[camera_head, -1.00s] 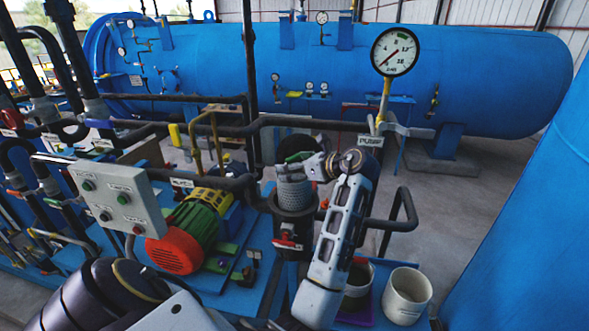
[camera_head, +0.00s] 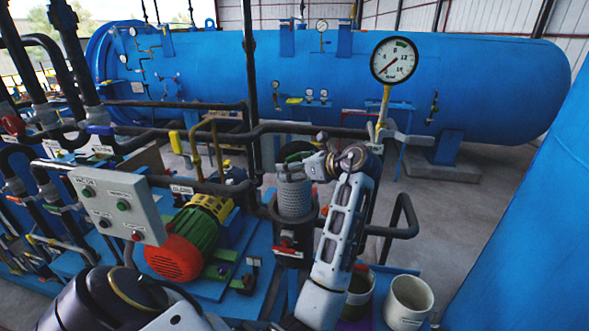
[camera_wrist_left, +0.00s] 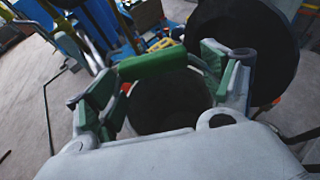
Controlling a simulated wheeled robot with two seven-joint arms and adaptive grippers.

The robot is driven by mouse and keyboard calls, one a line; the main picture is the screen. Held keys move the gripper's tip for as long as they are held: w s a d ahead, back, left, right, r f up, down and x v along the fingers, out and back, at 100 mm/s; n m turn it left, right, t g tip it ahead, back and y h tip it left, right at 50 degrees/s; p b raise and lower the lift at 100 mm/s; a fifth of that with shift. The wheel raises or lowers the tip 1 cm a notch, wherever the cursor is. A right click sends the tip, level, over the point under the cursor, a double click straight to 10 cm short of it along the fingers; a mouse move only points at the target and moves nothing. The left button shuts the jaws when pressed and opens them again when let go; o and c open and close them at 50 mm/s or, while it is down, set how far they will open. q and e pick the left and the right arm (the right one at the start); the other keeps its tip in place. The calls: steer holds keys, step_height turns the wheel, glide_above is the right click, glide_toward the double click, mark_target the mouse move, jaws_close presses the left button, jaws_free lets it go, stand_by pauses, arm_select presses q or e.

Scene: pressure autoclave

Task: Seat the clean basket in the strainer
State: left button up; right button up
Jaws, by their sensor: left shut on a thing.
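The clean basket (camera_head: 294,198) is a pale grey perforated cylinder, upright at the mouth of the dark strainer (camera_head: 291,232). I cannot tell how far its lower end is inside the strainer. My left gripper (camera_head: 299,162) is at the basket's top, shut on its green handle. In the left wrist view the green handle (camera_wrist_left: 152,65) lies across between the fingers of the left gripper (camera_wrist_left: 160,85), with the dark round basket opening below it. My right gripper is not in view.
A white bucket (camera_head: 409,302) and a second container (camera_head: 359,292) stand right of my forearm. A red and green motor (camera_head: 195,240) and a grey control box (camera_head: 118,203) are to the left.

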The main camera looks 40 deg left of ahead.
arm_select(q)
steer(key=shift+r, duration=0.6)
steer(key=shift+a+y, duration=0.15)
steer(key=shift+y, duration=0.15)
stand_by(0.6)
steer(key=shift+d, duration=0.2)
stand_by(0.6)
